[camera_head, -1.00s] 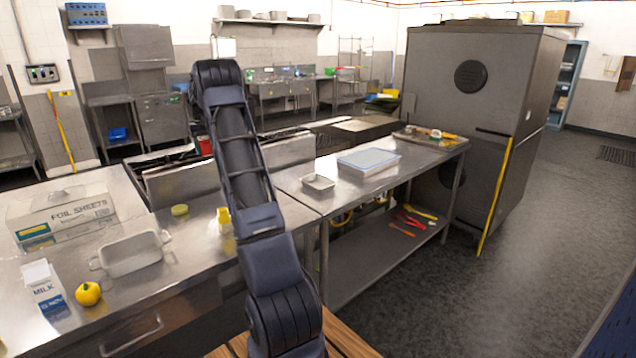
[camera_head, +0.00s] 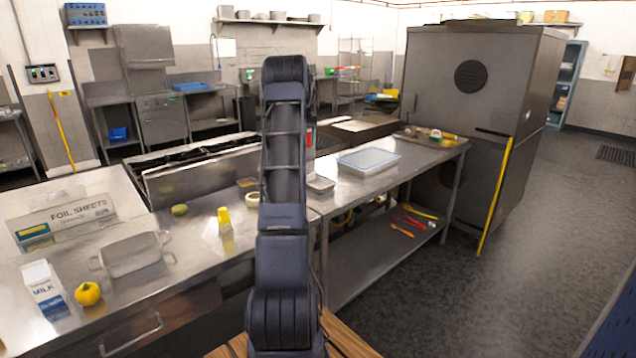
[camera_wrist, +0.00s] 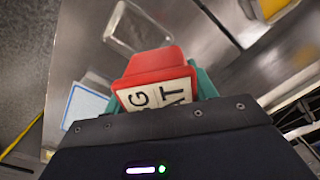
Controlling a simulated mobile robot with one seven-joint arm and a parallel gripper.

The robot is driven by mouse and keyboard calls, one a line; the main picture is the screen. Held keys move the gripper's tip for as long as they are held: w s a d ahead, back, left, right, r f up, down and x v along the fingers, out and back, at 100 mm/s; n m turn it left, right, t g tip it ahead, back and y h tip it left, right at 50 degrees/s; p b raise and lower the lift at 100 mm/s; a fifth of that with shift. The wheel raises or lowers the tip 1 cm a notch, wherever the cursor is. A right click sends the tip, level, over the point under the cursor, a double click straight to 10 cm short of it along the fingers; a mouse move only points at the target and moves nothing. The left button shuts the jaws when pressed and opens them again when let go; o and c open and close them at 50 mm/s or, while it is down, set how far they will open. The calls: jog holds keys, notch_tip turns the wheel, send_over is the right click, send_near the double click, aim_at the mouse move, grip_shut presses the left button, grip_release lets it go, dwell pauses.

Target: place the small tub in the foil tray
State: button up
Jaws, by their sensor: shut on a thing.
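The small tub (camera_wrist: 154,66) is red with a white lettered face and sits between the teal fingers of my gripper (camera_wrist: 156,86) in the wrist view. My gripper is shut on it. The foil tray (camera_wrist: 130,28), shallow, silvery and apparently empty, shows beyond the tub on the steel counter, partly covered by it. In the head view the foil tray (camera_head: 320,184) stands just right of my arm, its left part hidden. My arm hides the gripper there; only a bit of red shows at its right edge.
A clear box with a blue-white lid (camera_head: 368,161) stands right of the tray.

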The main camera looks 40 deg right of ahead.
aim_at(318, 186)
jog(key=s+d+m, duration=0.1)
jog(key=s+d, duration=0.3)
notch_tip(318, 186, down, 20)
jog(key=shift+d+r, duration=0.1)
dwell(0.5)
jog(key=shift+f, duration=0.2)
jog(key=o, duration=1.1)
notch_tip(318, 186, up, 12)
jog(key=shift+r, duration=0.2)
